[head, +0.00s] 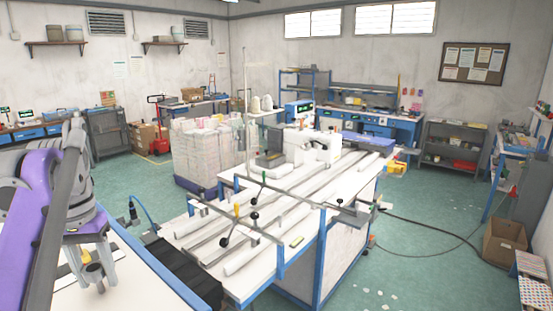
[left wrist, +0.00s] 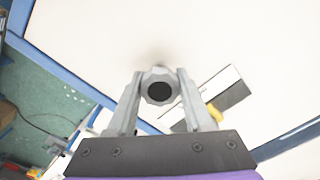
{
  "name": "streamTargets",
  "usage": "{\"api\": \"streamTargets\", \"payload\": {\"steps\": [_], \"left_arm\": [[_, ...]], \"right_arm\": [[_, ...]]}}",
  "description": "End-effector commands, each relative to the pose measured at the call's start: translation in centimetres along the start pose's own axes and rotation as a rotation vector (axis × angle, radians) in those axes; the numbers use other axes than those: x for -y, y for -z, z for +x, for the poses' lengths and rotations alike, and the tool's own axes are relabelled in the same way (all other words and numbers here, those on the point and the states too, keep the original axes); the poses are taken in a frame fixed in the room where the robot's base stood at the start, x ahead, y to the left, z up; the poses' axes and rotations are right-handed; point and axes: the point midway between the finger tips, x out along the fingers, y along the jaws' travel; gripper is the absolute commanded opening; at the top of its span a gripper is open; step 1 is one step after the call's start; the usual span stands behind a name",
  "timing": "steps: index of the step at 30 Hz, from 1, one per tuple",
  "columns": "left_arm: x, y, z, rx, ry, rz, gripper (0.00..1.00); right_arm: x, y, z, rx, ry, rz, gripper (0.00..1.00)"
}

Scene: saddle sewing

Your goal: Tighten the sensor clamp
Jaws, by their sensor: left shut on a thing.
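My left gripper (head: 92,268) is at the left of the head view, above a white table top (head: 130,275) with a blue edge. It is shut on a grey round piece (head: 94,272). In the left wrist view this grey round piece (left wrist: 158,88) sits between both fingers, with a dark round end facing the camera. I cannot tell what part it is. I cannot tell which part is the sensor clamp. My right gripper is not in view.
A long table with pale rolls (head: 255,257) and a white sewing machine (head: 300,147) fills the middle. A dark panel (head: 180,270) lies between the tables. A black-and-white block (left wrist: 222,92) with a yellow part (left wrist: 215,112) lies beside the gripper.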

Motion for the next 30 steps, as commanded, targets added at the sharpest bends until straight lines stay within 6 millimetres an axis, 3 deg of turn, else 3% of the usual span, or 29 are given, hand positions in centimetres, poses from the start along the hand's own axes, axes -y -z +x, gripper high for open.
{"api": "streamTargets", "payload": {"steps": [10, 18, 27, 30], "left_arm": [[-0.01, 0.07, -0.04, -0.003, 0.000, 0.046, 0.00], [-0.04, 0.06, -0.04, -0.002, 0.001, 0.285, 0.00], [-0.04, 0.05, -0.04, -0.002, 0.001, 0.308, 0.00], [-0.05, 0.04, -0.04, -0.002, 0.001, 0.386, 0.00]], "right_arm": [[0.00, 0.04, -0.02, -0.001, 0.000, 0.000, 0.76], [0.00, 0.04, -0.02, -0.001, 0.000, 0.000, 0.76], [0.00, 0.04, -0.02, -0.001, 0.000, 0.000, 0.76], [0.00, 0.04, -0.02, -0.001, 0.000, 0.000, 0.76]]}}
